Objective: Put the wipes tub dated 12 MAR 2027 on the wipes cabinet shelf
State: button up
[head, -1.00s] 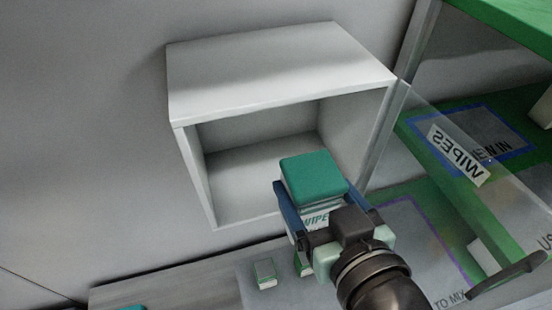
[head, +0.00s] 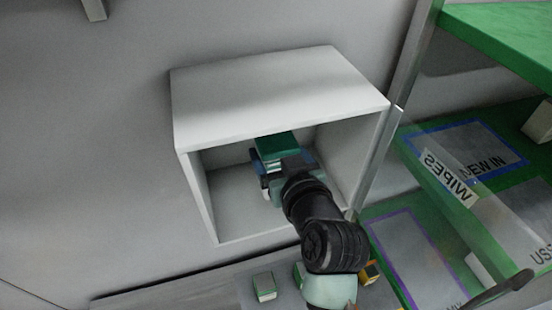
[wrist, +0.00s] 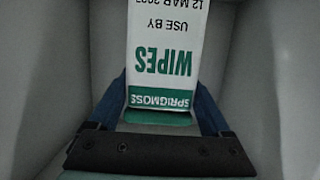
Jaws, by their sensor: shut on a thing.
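The wipes tub (head: 277,147) has a green lid and is inside the open white wipes cabinet (head: 280,95), near its middle. In the wrist view the tub's white label (wrist: 163,45) appears upside down and reads WIPES, USE BY, 12 MAR 2027, with a green SPRIGMOSS band; the date is partly cut off. My gripper (head: 278,165) reaches into the cabinet and is shut on the tub, with a blue finger on each side. The cabinet shelf (head: 232,212) shows bare around it. I cannot tell whether the tub touches the shelf.
The clear door (head: 435,170) marked WIPES stands open at the cabinet's right. Small green-topped boxes (head: 264,287) stand on the grey surface below. Green shelving (head: 510,30) with marked areas is at the right. My arm passes below the cabinet's top panel.

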notch_tip(320, 180, down, 3)
jog(key=shift+r+p, duration=0.15)
jog(key=shift+p, duration=0.3)
jog(key=shift+w+p, duration=0.15)
jog(key=shift+p, duration=0.25)
jog(key=shift+f, duration=0.4)
jog(key=shift+f, duration=0.2)
jog(key=o, duration=1.6)
jog(key=shift+c, duration=0.2)
jog(key=shift+r, duration=0.15)
